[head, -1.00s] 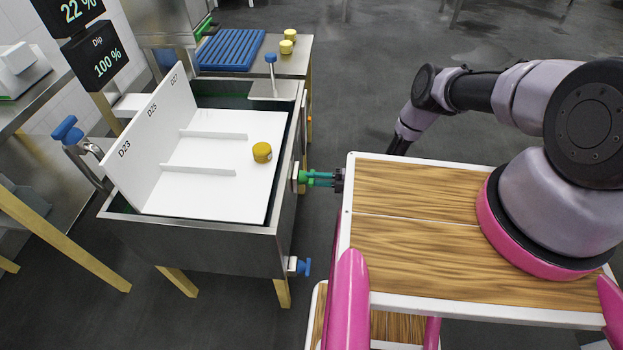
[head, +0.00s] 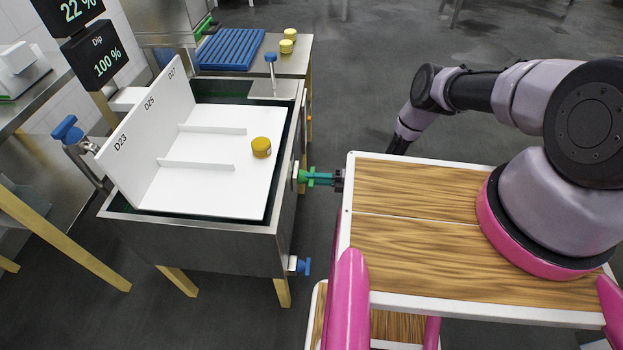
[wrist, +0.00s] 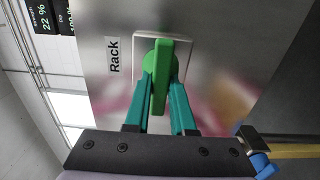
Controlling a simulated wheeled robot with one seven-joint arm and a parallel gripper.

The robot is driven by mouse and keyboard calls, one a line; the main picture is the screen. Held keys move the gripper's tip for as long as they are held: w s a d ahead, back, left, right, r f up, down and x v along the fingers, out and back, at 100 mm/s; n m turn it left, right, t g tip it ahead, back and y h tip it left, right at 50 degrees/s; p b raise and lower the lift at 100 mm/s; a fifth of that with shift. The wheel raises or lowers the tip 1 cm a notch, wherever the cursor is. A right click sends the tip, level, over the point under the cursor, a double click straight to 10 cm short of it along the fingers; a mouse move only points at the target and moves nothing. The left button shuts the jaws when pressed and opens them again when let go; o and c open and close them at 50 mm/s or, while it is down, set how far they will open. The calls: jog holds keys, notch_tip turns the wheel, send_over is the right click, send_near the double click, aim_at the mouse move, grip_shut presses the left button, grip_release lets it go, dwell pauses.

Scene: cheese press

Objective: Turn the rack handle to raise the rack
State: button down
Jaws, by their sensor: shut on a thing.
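The green rack handle (wrist: 159,62) is mounted on a pale plate beside a "Rack" label (wrist: 113,55) in the wrist view. It stands lengthwise between the teal fingers of my gripper (wrist: 159,98), which are shut on it. In the head view the handle (head: 302,176) sits on the vat's right side, with my gripper (head: 320,178) reaching it from the right. The white rack (head: 210,185) lies in the steel vat (head: 205,240), its floor near rim level. A yellow cheese (head: 261,147) rests on it near the right edge.
A blue-handled valve (head: 301,266) is low on the vat's right side. A blue slatted tray (head: 230,49) and yellow cheeses (head: 287,41) sit on the table behind. A display (head: 97,57) reads "Dip 100 %". Floor is clear beyond the vat's right side.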

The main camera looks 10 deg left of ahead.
jog(key=c, duration=0.8)
grip_release()
jog(key=shift+o, duration=0.2)
jog(key=shift+d, duration=0.15)
jog(key=d, duration=1)
jog(key=shift+w+d, duration=0.3)
jog(key=shift+w, duration=0.05)
